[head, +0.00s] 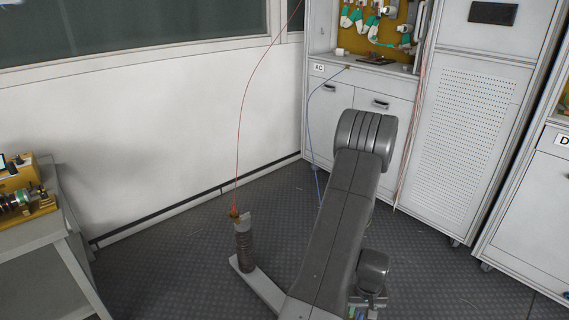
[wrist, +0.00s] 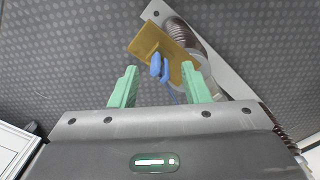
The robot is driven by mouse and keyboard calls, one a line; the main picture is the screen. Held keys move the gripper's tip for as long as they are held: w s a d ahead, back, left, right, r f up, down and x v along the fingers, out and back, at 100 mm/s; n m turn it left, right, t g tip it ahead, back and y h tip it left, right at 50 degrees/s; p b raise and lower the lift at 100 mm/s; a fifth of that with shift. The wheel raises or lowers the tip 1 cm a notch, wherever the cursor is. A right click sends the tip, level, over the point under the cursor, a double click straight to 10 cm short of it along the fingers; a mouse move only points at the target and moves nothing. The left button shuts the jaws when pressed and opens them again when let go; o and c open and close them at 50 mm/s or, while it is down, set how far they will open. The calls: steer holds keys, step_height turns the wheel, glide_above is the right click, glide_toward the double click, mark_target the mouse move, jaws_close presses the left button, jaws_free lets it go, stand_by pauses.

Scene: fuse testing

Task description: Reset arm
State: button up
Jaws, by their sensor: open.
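My gripper (wrist: 160,80) is open in the wrist view, its two green fingers apart. A blue clip (wrist: 160,67) with a blue wire shows in the gap just beyond the fingertips. No finger is visibly closed on it. The clip sits against a brass plate (wrist: 158,46) by the top of a brown ribbed post (wrist: 185,32). In the head view, the ribbed post (head: 245,250) stands upright on a grey base bar, left of my arm. My gripper is mostly hidden behind my arm there.
A red wire (head: 239,130) runs up from the post's top. A blue wire (head: 311,120) hangs from the cabinet marked AC (head: 345,105) behind my arm. A grey table (head: 50,250) with yellow devices stands at left. Bare dark floor (head: 170,270) lies between table and post.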

mark_target(361, 314)
step_height(361, 314, down, 4)
steer(key=shift+r+b, duration=0.1)
steer(key=shift+b, duration=0.4)
steer(key=shift+r+p, duration=0.85)
steer(key=shift+r, duration=1.45)
